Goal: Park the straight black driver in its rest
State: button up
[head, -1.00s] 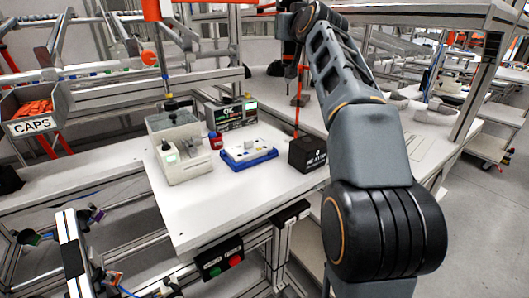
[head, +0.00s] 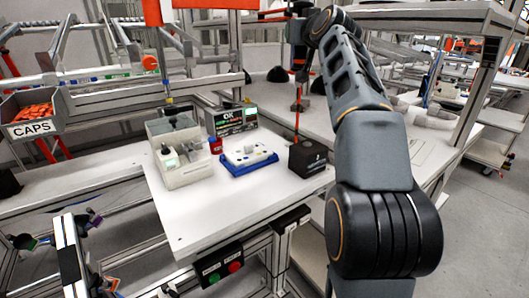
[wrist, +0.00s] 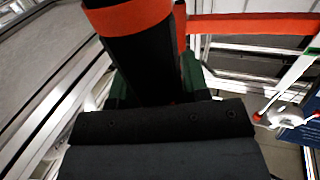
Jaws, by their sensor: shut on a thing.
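The straight black driver (wrist: 150,60) has an orange band and fills the top middle of the wrist view. My gripper (wrist: 158,90) is shut on it, with dark green finger parts on either side. In the head view my gripper (head: 298,45) is beyond the white table, near the top centre, partly hidden by my own arm.
The white table (head: 215,215) has a clear front. A CAPS bin (head: 35,112) is at left.

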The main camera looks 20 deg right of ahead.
jog(key=shift+w+d+p, duration=0.65)
jog(key=shift+w+d, duration=0.25)
jog(key=shift+w, duration=0.25)
jog(key=shift+w+d+p, duration=0.65)
jog(key=shift+w+d, duration=0.2)
jog(key=shift+w, duration=0.3)
jog(key=o, duration=1.8)
jog(key=shift+s+a+b, duration=0.2)
jog(key=shift+s+b, duration=0.95)
jog(key=shift+s, duration=0.7)
jog(key=shift+s+a+b, duration=0.15)
jog(key=shift+s+b, duration=1.05)
jog(key=shift+s, duration=0.6)
jog(key=shift+s+a+b, duration=0.2)
jog(key=shift+s+b, duration=0.95)
jog(key=shift+s, duration=0.7)
